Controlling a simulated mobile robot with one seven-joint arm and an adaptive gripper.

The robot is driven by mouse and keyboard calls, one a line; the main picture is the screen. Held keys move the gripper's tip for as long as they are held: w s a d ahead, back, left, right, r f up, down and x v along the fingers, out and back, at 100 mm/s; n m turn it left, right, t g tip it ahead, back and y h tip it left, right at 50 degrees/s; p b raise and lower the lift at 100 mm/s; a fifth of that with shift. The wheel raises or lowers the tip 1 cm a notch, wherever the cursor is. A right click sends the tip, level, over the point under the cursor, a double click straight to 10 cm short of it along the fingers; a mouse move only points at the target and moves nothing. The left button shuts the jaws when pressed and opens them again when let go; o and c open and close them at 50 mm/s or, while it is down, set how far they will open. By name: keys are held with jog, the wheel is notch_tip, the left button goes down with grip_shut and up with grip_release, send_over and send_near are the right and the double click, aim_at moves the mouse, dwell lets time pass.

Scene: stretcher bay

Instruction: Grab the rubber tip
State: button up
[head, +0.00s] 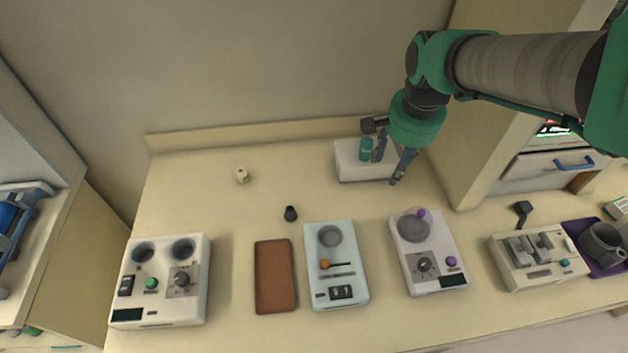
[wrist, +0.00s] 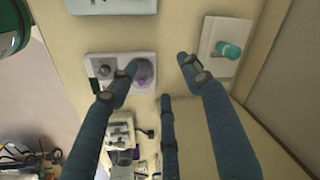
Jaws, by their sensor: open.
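A small black tapered piece (head: 290,213), which looks like the rubber tip, stands on the counter above the gap between the brown pad and the pale blue device. A small cream piece (head: 242,175) sits further back to its left. I cannot tell for certain which is the rubber tip, but the black one looks more like rubber. My gripper (head: 390,160) is well to the right of both, in front of the white block at the back. Its fingers (wrist: 158,78) are spread, with nothing between them. Neither small piece is clearly visible in the wrist view.
A white block (head: 352,165) with a teal cylinder (head: 366,149) is close by my fingers. Along the front are a two-well device (head: 133,290), a brown pad (head: 274,276), a pale blue device (head: 350,265) and a device with a clear dome (head: 440,245). The back left counter is mostly clear.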

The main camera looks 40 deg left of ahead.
jog(key=s+a+f+g, duration=0.1)
jog(key=s+a+f, duration=0.1)
jog(key=a+f, duration=0.35)
jog(key=s+a+f, duration=0.2)
jog(key=a+f, duration=0.1)
jog(key=a, duration=0.6)
jog(key=h, duration=0.1)
send_over(290, 209)
notch_tip(290, 209, down, 8)
jog(key=shift+r+g+p, duration=0.2)
jog(key=shift+g+p, duration=0.1)
jog(key=shift+p, duration=0.15)
jog(key=shift+f, duration=0.1)
jog(key=shift+f+b, duration=0.45)
jog(key=shift+f, duration=3.75)
jog(key=shift+f+b, duration=0.35)
jog(key=shift+f, duration=2.25)
